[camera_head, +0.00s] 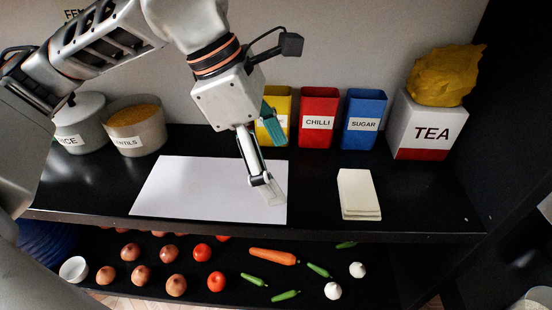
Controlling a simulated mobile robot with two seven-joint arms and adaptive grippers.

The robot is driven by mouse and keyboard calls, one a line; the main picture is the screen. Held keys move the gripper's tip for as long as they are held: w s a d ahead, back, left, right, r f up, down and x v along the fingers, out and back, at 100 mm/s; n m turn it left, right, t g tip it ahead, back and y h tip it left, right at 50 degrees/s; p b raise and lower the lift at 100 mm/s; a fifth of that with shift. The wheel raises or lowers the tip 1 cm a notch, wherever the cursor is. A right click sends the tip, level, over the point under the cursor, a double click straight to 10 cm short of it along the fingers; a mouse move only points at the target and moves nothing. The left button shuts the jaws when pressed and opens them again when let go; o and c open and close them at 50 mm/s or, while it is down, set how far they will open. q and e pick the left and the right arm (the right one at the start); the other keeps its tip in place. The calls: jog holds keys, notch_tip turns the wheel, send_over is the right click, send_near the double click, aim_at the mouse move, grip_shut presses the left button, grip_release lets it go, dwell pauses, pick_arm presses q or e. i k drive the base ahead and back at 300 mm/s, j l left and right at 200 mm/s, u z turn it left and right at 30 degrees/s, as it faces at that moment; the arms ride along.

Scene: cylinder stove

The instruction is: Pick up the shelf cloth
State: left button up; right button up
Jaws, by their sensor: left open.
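A yellow crumpled cloth (445,76) lies bunched on top of the white TEA box (424,126) at the right of the shelf. A cream folded stack (357,193), perhaps a folded cloth, lies flat on the shelf's right half; I cannot tell which one is the shelf cloth. My left gripper (267,187) is open and points down over the right part of a white sheet (190,187). It is left of the cream stack and apart from it. Its far finger is hard to make out. My right gripper is not in view.
Yellow, red CHILLI (319,120) and blue SUGAR (364,122) canisters stand along the back wall. Two grey pots (137,132) stand at the back left. Vegetables lie on the lower shelf. The black shelf is bare around the cream stack.

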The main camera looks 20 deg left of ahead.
aim_at(359, 201)
jog(key=k, duration=1)
